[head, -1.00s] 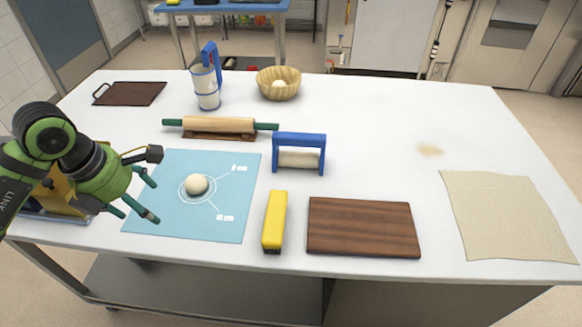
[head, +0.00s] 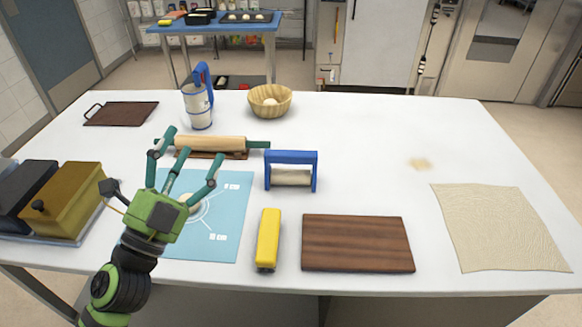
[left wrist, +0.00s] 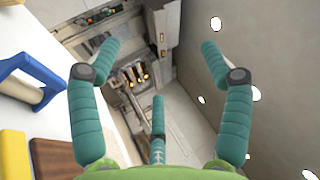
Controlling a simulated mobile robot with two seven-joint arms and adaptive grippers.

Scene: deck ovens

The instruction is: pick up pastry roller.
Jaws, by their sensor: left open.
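A small roller with a blue frame handle (head: 291,157) and a pale cylinder (head: 291,178) stands on the white table, right of the blue mat. It also shows at the left edge of the left wrist view (left wrist: 28,70). A wooden rolling pin with green handles (head: 210,144) lies behind the mat on a dark rest. My left gripper (head: 186,153) is open with its fingers spread, in front of the rolling pin and left of the blue-framed roller. Nothing is between its fingers in the left wrist view (left wrist: 158,70). It partly hides the dough ball and mat. My right gripper is not in view.
On the table are the blue mat (head: 225,240), a yellow block-like tool (head: 268,239), a brown board (head: 357,243), a beige cloth (head: 500,228), a jug (head: 197,106), a basket (head: 270,112) and a yellow-brown box (head: 68,198). The table's back right is mostly clear.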

